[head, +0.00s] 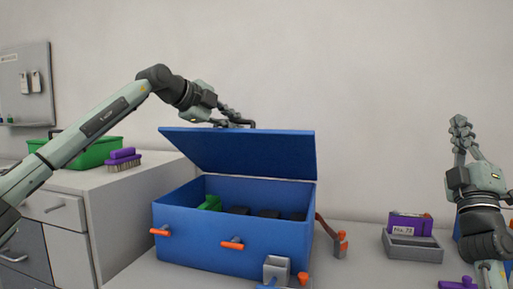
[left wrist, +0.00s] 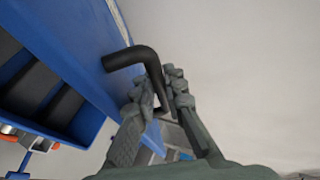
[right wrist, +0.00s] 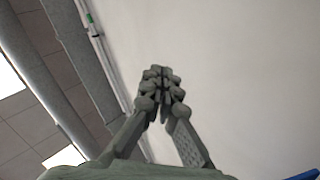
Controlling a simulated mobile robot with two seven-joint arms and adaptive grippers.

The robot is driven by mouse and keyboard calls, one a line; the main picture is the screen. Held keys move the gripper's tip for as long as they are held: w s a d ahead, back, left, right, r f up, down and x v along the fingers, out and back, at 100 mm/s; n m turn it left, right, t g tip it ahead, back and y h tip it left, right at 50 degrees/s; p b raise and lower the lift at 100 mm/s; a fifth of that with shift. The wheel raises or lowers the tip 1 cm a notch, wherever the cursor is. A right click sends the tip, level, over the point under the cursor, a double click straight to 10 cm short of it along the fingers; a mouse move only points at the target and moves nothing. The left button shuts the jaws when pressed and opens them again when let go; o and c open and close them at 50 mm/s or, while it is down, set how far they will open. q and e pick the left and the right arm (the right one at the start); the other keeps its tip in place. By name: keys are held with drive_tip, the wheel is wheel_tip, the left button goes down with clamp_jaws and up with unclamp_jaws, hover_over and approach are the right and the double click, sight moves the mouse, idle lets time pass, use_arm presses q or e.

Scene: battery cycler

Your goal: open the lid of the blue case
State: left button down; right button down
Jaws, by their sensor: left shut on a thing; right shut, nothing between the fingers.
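The blue case (head: 200,236) stands on the worktop in the middle of the head view. Its lid (head: 245,152) is raised and tilted up at the back, so the inside shows. A green item (head: 210,202) and several dark items sit inside. My left gripper (head: 228,117) is at the lid's upper edge, shut on the black lid handle. In the left wrist view, the bent black handle (left wrist: 128,57) runs between the fingers (left wrist: 162,95). My right gripper (head: 460,122) is shut and empty, raised at the right, away from the case; the right wrist view shows its fingertips (right wrist: 158,76) together.
Orange latches (head: 232,244) stick out from the case front. A grey holder (head: 277,268) stands close in front. A brown strap-like piece with an orange end (head: 341,238) is beside the case. A grey tray (head: 413,249) is at right; a green bin (head: 95,153) and purple brush (head: 123,158) are at left.

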use_arm(q)
drive_tip(key=shift+a+r, duration=0.1)
drive_tip(key=shift+r, duration=0.2)
use_arm(e)
drive_tip(key=w+a+f+n+t+y, duration=0.1)
drive_tip(key=w+a+f+n+y, duration=0.1)
drive_tip(key=a+n+y, duration=0.5)
drive_tip(key=w+a+f+n+y, duration=0.25)
drive_tip(key=a+n+y, duration=0.25)
drive_tip(key=a+y, duration=0.25)
drive_tip(key=n+g+y, duration=0.8)
drive_tip(key=n+y, duration=0.5)
drive_tip(key=n, duration=0.2)
approach(246, 135)
drive_tip(key=x, duration=0.5)
drive_tip(key=shift+s+a, duration=0.2)
drive_tip(key=shift+a, duration=0.05)
drive_tip(key=shift+w+d+r, duration=0.1)
drive_tip(key=shift+w+r, duration=0.15)
drive_tip(key=shift+r, duration=0.1)
